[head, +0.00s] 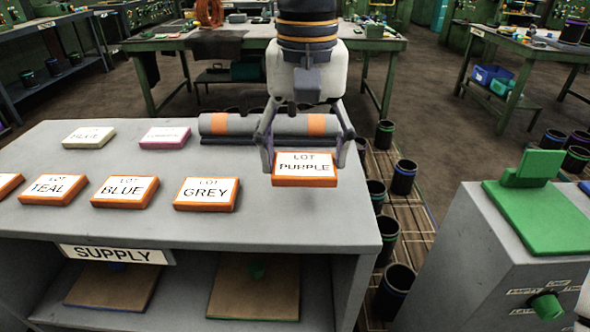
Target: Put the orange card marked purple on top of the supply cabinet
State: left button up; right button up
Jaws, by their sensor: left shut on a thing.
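The orange card marked "LOT PURPLE" (305,170) is between the fingers of my left gripper (305,150), which is shut on it. The card is face up over the right part of the supply cabinet's grey top (130,222). I cannot tell whether it touches the top or hangs just above it. The cabinet bears a "SUPPLY" label (113,254) on its front. My right gripper is not in view.
Orange cards marked TEAL (53,190), BLUE (124,192) and GREY (206,194) lie left of the purple card. A yellow card (89,137), a pink card (165,137) and grey rolls (225,125) lie behind. Dark cups (403,177) stand right of the cabinet.

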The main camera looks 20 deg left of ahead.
aim_at(296, 160)
pick_arm(q)
jog(key=f, duration=0.2)
jog(key=a+f, duration=0.1)
jog(key=f, duration=0.1)
jog(key=shift+s+a, duration=0.1)
jog(key=shift+f, duration=0.25)
jog(key=o, duration=1.1)
jog(key=shift+f, duration=0.1)
notch_tip(296, 160, up, 12)
jog(key=shift+r, duration=0.1)
